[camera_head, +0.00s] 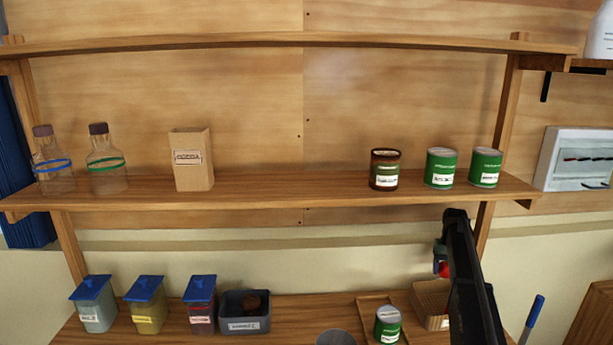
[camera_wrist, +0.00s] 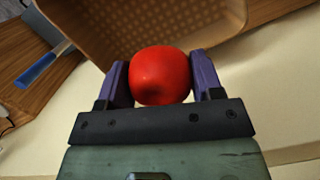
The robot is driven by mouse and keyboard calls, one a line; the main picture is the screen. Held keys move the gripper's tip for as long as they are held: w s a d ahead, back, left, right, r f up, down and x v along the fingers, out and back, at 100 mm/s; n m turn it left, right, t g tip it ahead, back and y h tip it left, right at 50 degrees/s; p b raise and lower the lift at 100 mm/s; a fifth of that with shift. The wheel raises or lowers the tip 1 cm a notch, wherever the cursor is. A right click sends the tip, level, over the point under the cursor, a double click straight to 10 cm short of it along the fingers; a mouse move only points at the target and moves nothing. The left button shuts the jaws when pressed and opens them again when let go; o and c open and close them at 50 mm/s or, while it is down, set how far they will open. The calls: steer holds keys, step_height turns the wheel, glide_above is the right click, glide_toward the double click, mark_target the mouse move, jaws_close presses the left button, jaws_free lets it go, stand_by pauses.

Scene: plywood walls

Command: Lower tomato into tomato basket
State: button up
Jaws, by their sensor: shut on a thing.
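The tomato (camera_wrist: 160,76) is red and round, held between the two purple fingers of my gripper (camera_wrist: 161,84) in the wrist view. In the head view the tomato (camera_head: 443,269) is a small red patch beside my dark arm, which hides part of it. The tomato basket (camera_head: 431,294) is a tan woven box on the lower counter, partly hidden behind my arm. In the wrist view the basket (camera_wrist: 105,25) spreads behind the tomato. My gripper (camera_head: 441,262) looks to be above the basket; I cannot tell how high.
A green can (camera_head: 388,324) stands in a wooden tray (camera_head: 366,303) left of the basket. A dark bin (camera_head: 245,312) and lidded containers (camera_head: 146,304) stand farther left. The middle shelf (camera_head: 300,197) above holds cans, a box and bottles. A blue-handled tool (camera_head: 532,316) is at right.

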steer(key=b, duration=0.4)
glide_above(439, 299)
steer(key=shift+f, duration=2.35)
steer(key=shift+f+b, duration=0.95)
steer(key=shift+b, duration=0.15)
steer(key=o, duration=0.7)
steer(key=shift+o, duration=0.2)
steer(key=r+p, duration=0.5)
steer(key=w+r+p, duration=0.1)
steer(key=r+p, duration=0.1)
steer(key=r, duration=0.1)
steer(key=shift+d+p, duration=0.2)
steer(key=shift+p, duration=0.2)
steer(key=shift+f, duration=0.2)
steer(key=s+a+n, duration=0.1)
steer(key=s+a, duration=0.8)
steer(key=s, duration=0.4)
steer(key=s+a+n+t, duration=0.1)
steer(key=s+a, duration=0.9)
steer(key=s, duration=0.3)
steer(key=s+a+n, duration=0.1)
steer(key=s+a, duration=0.9)
steer(key=s, duration=0.2)
steer(key=shift+s+f+t, duration=0.15)
steer(key=shift+s+t, duration=0.25)
